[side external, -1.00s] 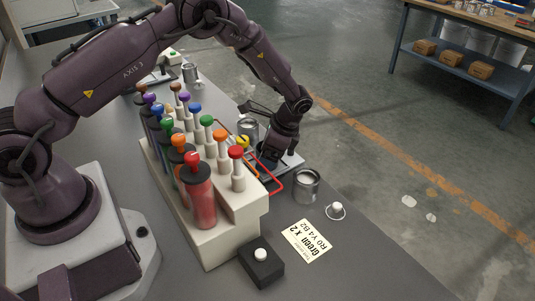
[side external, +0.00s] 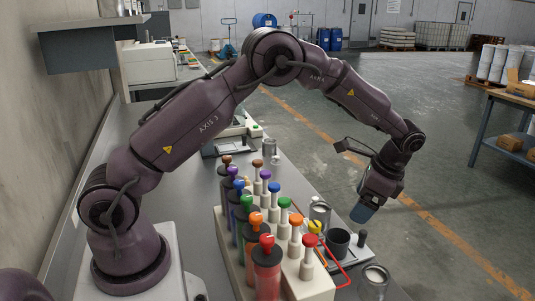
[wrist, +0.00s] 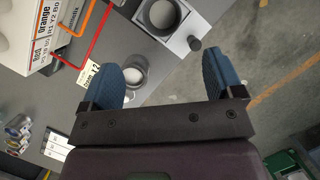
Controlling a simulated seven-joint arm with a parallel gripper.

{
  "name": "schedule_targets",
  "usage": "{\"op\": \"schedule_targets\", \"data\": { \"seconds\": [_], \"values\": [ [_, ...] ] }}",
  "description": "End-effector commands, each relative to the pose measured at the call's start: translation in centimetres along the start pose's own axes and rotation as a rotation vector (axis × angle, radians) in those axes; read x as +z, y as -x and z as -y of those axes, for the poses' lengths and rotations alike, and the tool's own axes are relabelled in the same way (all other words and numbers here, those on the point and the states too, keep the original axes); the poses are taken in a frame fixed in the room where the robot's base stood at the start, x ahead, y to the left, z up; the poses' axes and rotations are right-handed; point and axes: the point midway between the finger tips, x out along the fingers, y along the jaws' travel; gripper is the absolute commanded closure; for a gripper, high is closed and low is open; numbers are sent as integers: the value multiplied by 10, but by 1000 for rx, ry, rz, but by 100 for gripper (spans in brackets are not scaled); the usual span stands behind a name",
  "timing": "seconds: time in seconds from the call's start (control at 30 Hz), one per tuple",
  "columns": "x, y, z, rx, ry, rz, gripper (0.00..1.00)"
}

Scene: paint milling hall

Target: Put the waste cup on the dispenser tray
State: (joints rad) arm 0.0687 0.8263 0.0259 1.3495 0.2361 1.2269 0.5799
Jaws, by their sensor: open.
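The waste cup, a dark round cup (side external: 338,241), stands on the pale dispenser tray (side external: 326,262) beside the rack of colored dispensers. In the wrist view the cup (wrist: 162,15) sits on the tray (wrist: 146,37) at the top, seen from above with a light interior. The cup looks upright. My gripper (side external: 362,212) is raised above and to the right of the cup in the side view, apart from it. Its blue fingers are spread with nothing between them in the wrist view (wrist: 170,65).
Open metal cans stand behind the tray (side external: 320,213) and in front of it (side external: 375,280). A dark knob (side external: 362,238) rises at the tray's side. The dispenser rack (side external: 312,285) and red and orange wire frames lie close by. Floor (side external: 450,230) is open at right.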

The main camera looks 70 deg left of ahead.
Motion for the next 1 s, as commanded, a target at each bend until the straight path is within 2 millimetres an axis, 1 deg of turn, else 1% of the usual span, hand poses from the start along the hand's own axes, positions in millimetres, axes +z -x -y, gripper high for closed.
{"op": "schedule_targets", "data": {
  "seconds": [0.03,0.1,0.17,0.2,0.3,0.43,0.5,0.57,0.6,0.7,0.83,0.9,1.0],
  "values": [
    [11,21,-3,-12,34,-38,14],
    [30,47,-11,-24,93,-93,14],
    [48,68,-20,-33,148,-144,14],
    [60,81,-26,-38,184,-179,14],
    [91,108,-46,-49,274,-266,14],
    [131,132,-76,-56,387,-380,14],
    [152,139,-93,-58,447,-442,14],
    [169,143,-108,-58,498,-497,14],
    [180,144,-118,-57,532,-532,14],
    [204,141,-142,-51,611,-618,14],
    [225,131,-166,-41,693,-710,14],
    [231,126,-175,-36,724,-744,14],
    [236,121,-183,-29,753,-776,14]
  ]
}}
